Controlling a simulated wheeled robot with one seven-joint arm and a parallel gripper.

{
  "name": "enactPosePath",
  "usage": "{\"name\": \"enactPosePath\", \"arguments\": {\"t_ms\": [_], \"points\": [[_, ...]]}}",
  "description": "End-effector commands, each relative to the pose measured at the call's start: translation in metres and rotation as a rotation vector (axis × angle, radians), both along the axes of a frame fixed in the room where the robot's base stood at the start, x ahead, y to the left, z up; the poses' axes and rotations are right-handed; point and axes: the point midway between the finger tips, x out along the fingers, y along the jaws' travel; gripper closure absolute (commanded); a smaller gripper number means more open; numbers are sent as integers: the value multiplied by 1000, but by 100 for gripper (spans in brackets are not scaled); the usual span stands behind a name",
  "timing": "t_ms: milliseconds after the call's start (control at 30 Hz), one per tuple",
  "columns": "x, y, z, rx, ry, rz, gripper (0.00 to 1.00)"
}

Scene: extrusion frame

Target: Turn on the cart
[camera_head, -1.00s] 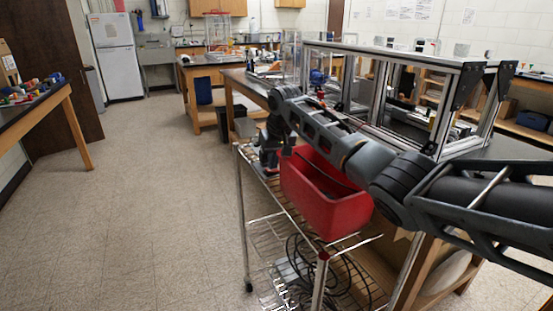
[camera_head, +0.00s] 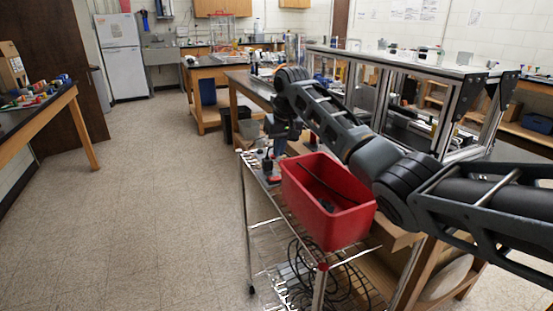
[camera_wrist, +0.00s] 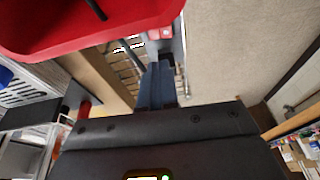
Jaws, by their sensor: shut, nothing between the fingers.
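The cart (camera_head: 246,215) is a chrome wire cart with a red bin (camera_head: 325,225) on top. The red bin also fills the upper left of the wrist view (camera_wrist: 90,38). In the wrist view, my gripper (camera_wrist: 159,72) is shut and empty, its blue-grey fingers pointing up the picture beside the bin. A small red part (camera_wrist: 166,33) on a grey piece lies just beyond the fingertips; I cannot tell whether it is a switch or whether they touch. In the head view, my wrist hangs over the cart's far end and the fingertips are not clear. A small red-and-black item (camera_head: 266,165) stands there.
Black cables (camera_head: 300,270) lie coiled on the cart's lower shelf. An aluminium extrusion frame (camera_head: 400,85) stands on a table to the right. A wooden-legged table (camera_head: 75,115) is at the left. The floor (camera_head: 150,190) left of the cart is open.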

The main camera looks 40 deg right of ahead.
Motion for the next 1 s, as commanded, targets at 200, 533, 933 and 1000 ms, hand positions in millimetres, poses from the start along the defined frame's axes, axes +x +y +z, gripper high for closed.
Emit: {"name": "enactPosePath", "arguments": {"t_ms": [200,533,933,1000], "points": [[-13,-3,36,-1,-2,0,100],[-19,-5,56,0,0,1,100],[-19,-5,56,0,0,0,100],[-19,-5,56,0,0,0,100]]}}
